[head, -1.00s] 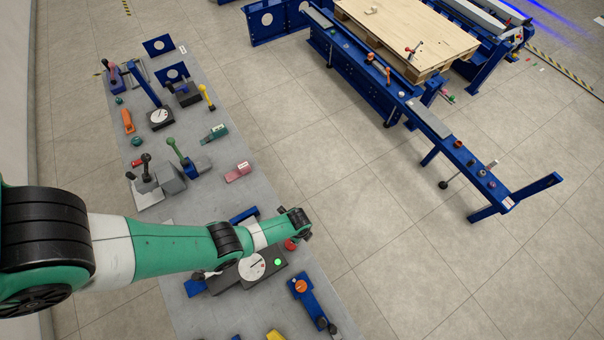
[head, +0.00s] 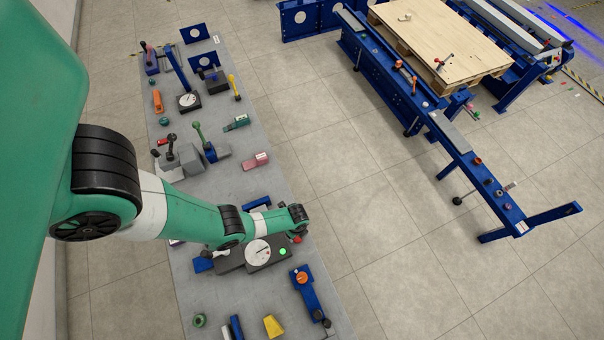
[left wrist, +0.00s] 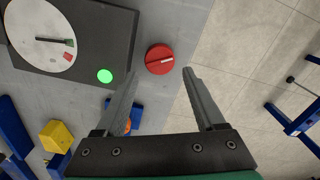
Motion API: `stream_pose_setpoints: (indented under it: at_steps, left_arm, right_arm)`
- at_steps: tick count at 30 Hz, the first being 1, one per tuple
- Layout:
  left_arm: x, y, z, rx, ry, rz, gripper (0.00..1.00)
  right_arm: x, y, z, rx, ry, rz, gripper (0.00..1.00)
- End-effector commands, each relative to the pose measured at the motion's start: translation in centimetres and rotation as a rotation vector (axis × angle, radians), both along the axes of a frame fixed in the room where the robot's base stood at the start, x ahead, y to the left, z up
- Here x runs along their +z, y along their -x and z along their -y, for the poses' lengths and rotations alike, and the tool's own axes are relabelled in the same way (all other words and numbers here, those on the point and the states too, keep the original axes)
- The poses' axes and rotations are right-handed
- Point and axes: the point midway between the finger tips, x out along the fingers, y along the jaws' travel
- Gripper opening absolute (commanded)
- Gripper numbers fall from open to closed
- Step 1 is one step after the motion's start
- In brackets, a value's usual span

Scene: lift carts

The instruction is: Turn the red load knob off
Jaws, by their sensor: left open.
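The red load knob (left wrist: 160,59) is a round red disc with a pale bar on top, seen in the left wrist view beside a dark box (left wrist: 108,30) with a white dial and a lit green lamp. The pale bar lies nearly level, tilted slightly up to the right. My left gripper (left wrist: 162,62) is open, its two fingers reaching either side of the knob in the picture; I cannot tell how far above it they are. In the head view the knob (head: 297,239) shows partly under my left wrist. My right gripper is not in view.
An orange-knobbed blue device (head: 303,280) and a yellow block (head: 273,325) stand on the grey panel nearby. Several levers and coloured handles stand farther back. Open tiled floor lies right of the panel, then a blue lift frame (head: 470,165) and a wooden pallet (head: 440,40).

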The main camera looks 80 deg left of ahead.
Motion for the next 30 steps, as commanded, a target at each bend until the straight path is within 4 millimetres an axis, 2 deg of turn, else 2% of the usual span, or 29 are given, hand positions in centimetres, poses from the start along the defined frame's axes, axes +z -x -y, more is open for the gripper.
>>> stream_pose_setpoints:
  at_steps: [1, 6, 10, 19, 30]
  left_arm:
    - [-2.2, 0.0, 0.0, 0.002, 0.000, 0.000, 0.71]
    - [-4.5, 0.1, -0.1, 0.006, 0.000, 0.000, 0.71]
    - [-5.2, 0.2, -0.2, 0.008, 0.000, 0.000, 0.71]
    - [-5.1, 0.2, -0.2, 0.008, 0.000, 0.000, 0.71]
    - [-5.1, 0.2, -0.2, 0.007, 0.000, 0.000, 0.05]
  right_arm:
    - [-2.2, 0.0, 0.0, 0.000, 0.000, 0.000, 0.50]
    - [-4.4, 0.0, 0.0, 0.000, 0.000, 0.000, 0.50]
    - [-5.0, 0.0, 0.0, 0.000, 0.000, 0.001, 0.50]
    - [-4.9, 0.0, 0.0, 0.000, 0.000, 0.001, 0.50]
    - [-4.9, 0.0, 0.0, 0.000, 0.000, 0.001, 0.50]
